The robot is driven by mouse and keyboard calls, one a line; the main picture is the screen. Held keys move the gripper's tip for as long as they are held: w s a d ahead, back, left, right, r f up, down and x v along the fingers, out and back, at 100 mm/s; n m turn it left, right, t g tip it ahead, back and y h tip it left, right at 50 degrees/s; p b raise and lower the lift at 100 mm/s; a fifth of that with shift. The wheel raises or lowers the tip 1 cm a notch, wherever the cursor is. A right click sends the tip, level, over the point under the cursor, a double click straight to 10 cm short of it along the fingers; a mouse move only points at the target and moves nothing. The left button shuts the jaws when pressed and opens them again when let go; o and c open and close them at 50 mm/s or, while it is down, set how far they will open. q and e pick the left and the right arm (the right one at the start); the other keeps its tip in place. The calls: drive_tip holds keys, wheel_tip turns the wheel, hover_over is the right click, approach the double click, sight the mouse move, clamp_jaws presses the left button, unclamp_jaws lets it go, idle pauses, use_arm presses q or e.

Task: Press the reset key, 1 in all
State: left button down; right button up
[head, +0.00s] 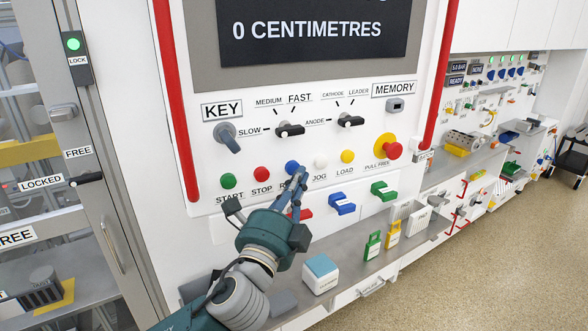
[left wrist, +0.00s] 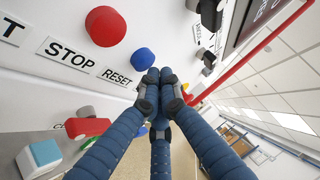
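The reset key is a round blue button (head: 292,167) on the white panel, between the red STOP button and the white JOG button. It also shows in the left wrist view (left wrist: 144,60), above its RESET label (left wrist: 116,77). My left gripper (head: 299,174) is in front of the panel, its fingertips close beside the blue button and over part of its label. In the left wrist view its fingers (left wrist: 158,78) are drawn together with nothing between them. I cannot tell whether the fingertips touch the button. My right gripper is not in view.
The red STOP button (head: 261,174), green START button (head: 228,181), white JOG button (head: 320,162) and yellow LOAD button (head: 347,156) share the row. Rotary knobs (head: 290,129) sit above. Coloured blocks and a grey shelf (head: 400,253) lie below.

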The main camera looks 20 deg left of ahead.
use_arm(q)
drive_tip(key=shift+s+d, duration=0.15)
drive_tip(key=s+d, duration=0.3)
drive_tip(key=shift+s+d, duration=0.2)
drive_tip(key=shift+s, duration=0.1)
idle(0.3)
idle(0.6)
